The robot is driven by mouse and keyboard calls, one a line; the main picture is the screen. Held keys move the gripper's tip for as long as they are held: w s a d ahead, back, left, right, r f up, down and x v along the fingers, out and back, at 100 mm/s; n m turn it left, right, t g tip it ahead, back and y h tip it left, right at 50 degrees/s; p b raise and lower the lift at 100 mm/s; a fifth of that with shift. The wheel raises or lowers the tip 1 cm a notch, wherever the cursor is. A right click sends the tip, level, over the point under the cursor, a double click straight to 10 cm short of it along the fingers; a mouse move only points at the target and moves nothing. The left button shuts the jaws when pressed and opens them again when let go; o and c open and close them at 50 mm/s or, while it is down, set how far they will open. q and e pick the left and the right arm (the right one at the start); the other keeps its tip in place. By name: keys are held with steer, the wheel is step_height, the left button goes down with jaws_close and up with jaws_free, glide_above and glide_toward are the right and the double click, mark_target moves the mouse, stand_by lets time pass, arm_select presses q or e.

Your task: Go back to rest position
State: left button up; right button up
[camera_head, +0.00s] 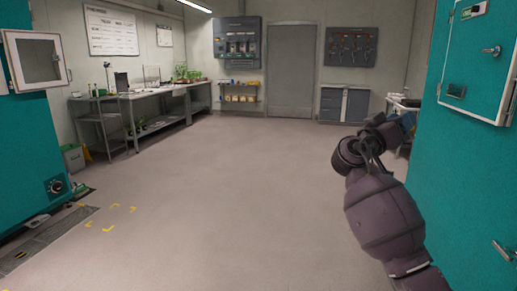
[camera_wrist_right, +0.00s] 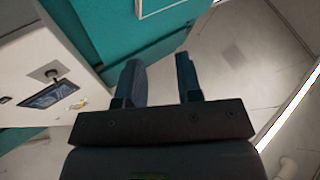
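My right arm comes in from the lower right in the head view, and its right gripper (camera_head: 405,122) is raised beside the teal cabinet at the right. In the right wrist view the right gripper (camera_wrist_right: 161,80) shows two dark fingers held apart with nothing between them. The fingers point toward the teal cabinet side and the bare wall or floor beyond. My left arm and left gripper do not show in either view.
A teal chamber (camera_head: 468,170) stands close at my right, another teal chamber (camera_head: 35,150) at the left. A long bench (camera_head: 160,91) with plants lines the left wall. A grey door (camera_head: 291,72) is at the back. The middle floor (camera_head: 240,190) is clear.

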steer(key=s+f+n+t+y+p, duration=0.3)
steer(key=f+n+y, duration=0.4)
steer(key=f, duration=1.2)
steer(key=s+a+f+n+y+p, duration=0.15)
steer(key=s+f+y, duration=0.25)
steer(key=s+f, duration=0.5)
steer(key=s+f+n+y+b, duration=0.1)
steer(key=s+f+n+y, duration=0.25)
steer(key=s+f, duration=0.55)
arm_select(q)
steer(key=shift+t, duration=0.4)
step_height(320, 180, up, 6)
steer(key=p, duration=0.3)
arm_select(e)
steer(key=s+a+f+y, duration=0.1)
steer(key=s+f+y, duration=0.1)
steer(key=s, duration=0.6)
steer(key=s+a+f+m+g+y, duration=0.1)
steer(key=s+f, duration=0.3)
steer(key=s, duration=0.5)
steer(key=s+a+f+m+y, duration=0.1)
steer(key=s+a+f+y, duration=0.1)
steer(key=s, duration=0.6)
steer(key=shift+s+f+g+y, duration=0.35)
steer(key=shift+s+f+g, duration=0.05)
steer(key=shift+f, duration=0.3)
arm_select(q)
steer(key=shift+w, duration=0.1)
